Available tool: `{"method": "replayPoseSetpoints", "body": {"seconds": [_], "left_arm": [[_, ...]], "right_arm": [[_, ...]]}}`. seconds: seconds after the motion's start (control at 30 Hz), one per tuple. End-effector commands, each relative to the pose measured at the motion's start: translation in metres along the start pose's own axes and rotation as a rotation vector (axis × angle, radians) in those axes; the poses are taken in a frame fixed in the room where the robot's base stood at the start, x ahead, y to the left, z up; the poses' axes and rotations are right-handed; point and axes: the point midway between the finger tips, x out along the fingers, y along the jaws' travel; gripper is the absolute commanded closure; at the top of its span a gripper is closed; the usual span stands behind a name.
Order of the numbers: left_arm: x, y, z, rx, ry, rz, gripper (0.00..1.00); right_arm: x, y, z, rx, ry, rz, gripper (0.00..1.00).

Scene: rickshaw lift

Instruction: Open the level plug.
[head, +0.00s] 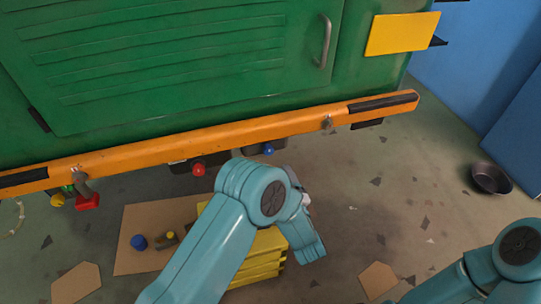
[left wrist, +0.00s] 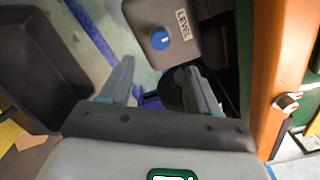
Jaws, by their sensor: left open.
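The level plug (left wrist: 160,39) is a round blue knob with a pale slot mark, seated in a grey housing (left wrist: 190,55) with a "LEVEL" label (left wrist: 183,24). In the head view a blue knob (head: 268,149), which looks like the same plug, shows below the orange bumper. My left gripper (left wrist: 156,84) is open and empty, with its fingers pointing toward the housing, short of the plug. In the head view my left arm's own links hide this gripper. Only part of my right arm shows at the lower right, without its gripper.
The orange bumper (head: 230,133) of the green vehicle (head: 180,60) runs above the plugs. A red knob (head: 198,169) is left of the blue one. Yellow stacked pieces (head: 265,250) and cardboard (head: 135,225) lie on the floor. A dark pan (head: 490,178) sits far right.

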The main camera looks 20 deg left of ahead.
Motion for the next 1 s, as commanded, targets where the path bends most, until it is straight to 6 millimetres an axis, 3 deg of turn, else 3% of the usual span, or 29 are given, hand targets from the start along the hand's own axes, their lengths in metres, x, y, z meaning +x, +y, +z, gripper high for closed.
{"method": "replayPoseSetpoints", "body": {"seconds": [0.2,0.4,0.6,0.87,0.93,1.0], "left_arm": [[0.053,0.003,0.001,-0.003,-0.003,0.001,0.39],[0.089,0.002,0.001,-0.002,-0.001,-0.001,0.39],[0.104,0.001,0.001,0.000,0.003,-0.001,0.39],[0.106,0.001,0.001,0.000,0.003,-0.002,0.39],[0.106,0.001,0.001,0.000,0.003,-0.002,0.55],[0.106,0.001,0.001,0.000,0.003,-0.001,0.78]], "right_arm": [[0.007,0.003,0.000,0.000,0.000,0.000,0.00],[0.011,0.004,0.000,0.000,0.000,0.000,0.00],[0.013,0.005,0.000,0.000,0.000,0.000,0.00],[0.013,0.004,0.000,0.000,0.000,0.000,0.00],[0.013,0.004,0.000,0.000,0.000,0.000,0.00],[0.013,0.004,0.000,0.000,0.000,0.000,0.00]]}}
